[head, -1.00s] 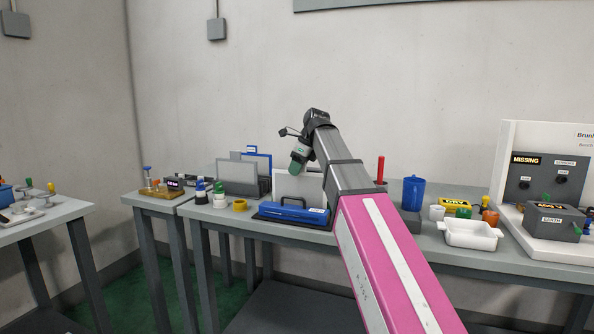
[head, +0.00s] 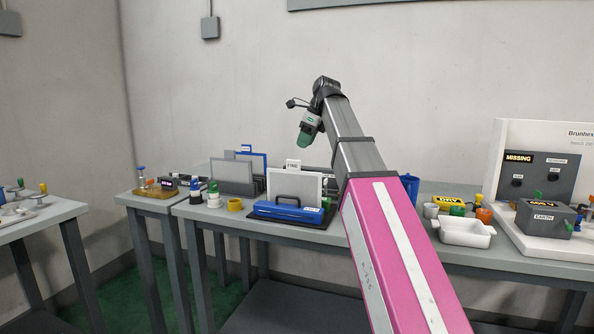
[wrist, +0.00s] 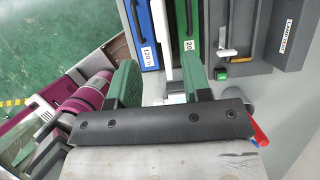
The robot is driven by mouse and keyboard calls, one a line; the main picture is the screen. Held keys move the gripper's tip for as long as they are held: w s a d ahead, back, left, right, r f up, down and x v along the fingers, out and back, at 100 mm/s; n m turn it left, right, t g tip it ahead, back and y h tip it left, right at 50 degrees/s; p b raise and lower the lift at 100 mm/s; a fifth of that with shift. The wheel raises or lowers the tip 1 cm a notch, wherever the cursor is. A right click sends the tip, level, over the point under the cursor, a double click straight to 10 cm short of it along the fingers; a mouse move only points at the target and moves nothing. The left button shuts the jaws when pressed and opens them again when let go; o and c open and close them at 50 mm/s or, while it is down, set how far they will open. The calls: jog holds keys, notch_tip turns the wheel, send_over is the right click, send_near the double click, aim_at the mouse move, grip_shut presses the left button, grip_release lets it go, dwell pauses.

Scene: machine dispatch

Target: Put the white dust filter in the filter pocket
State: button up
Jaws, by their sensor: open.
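My gripper (wrist: 160,82) is open, with green fingers spread apart; in the head view it hangs above the rack area (head: 303,140). In the wrist view a white upright edge (wrist: 163,45), which looks like the dust filter, runs between a blue panel (wrist: 146,30) and a green panel (wrist: 188,30), below the gap between my fingers. In the head view a white tab (head: 293,165) marked "FINE" stands up behind a pale grey panel (head: 305,188). I cannot tell whether the white edge and tab are one thing, nor which slot is the filter pocket.
A blue handled case (head: 290,210) lies at the bench front. A grey panel (head: 232,177) and a blue panel (head: 257,157) stand to its left.

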aim_at(292, 170)
jog(key=shift+x, duration=5.45)
jog(key=shift+w+a+r, duration=0.1)
jog(key=shift+a+r, duration=0.05)
grip_shut()
